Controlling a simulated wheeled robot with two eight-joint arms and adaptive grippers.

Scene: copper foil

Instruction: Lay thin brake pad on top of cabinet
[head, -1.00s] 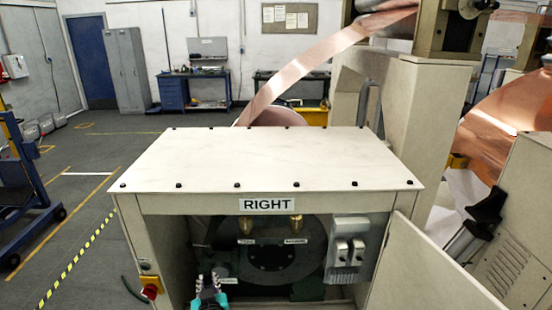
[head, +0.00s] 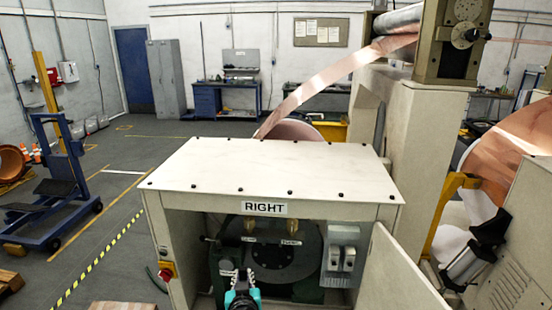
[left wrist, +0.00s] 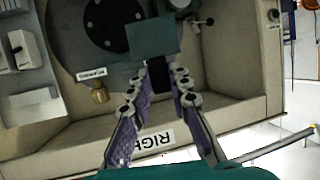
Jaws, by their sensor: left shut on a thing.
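The cabinet is white, marked RIGHT, with a flat bare top (head: 270,165) and an open front. My left gripper (head: 241,277) is in front of that opening, below the level of the top. In the left wrist view my left gripper (left wrist: 165,72) has its fingers closed in on a dark piece (left wrist: 159,77), which I take to be the thin brake pad. The pad cannot be made out in the head view. My right gripper is not in view.
Small dark bolts line the edges of the cabinet top. A door (head: 408,268) stands open at the right of the opening. A red stop button (head: 167,271) is on the left post. Copper foil (head: 335,80) runs behind the top. A blue lift cart (head: 62,185) stands left.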

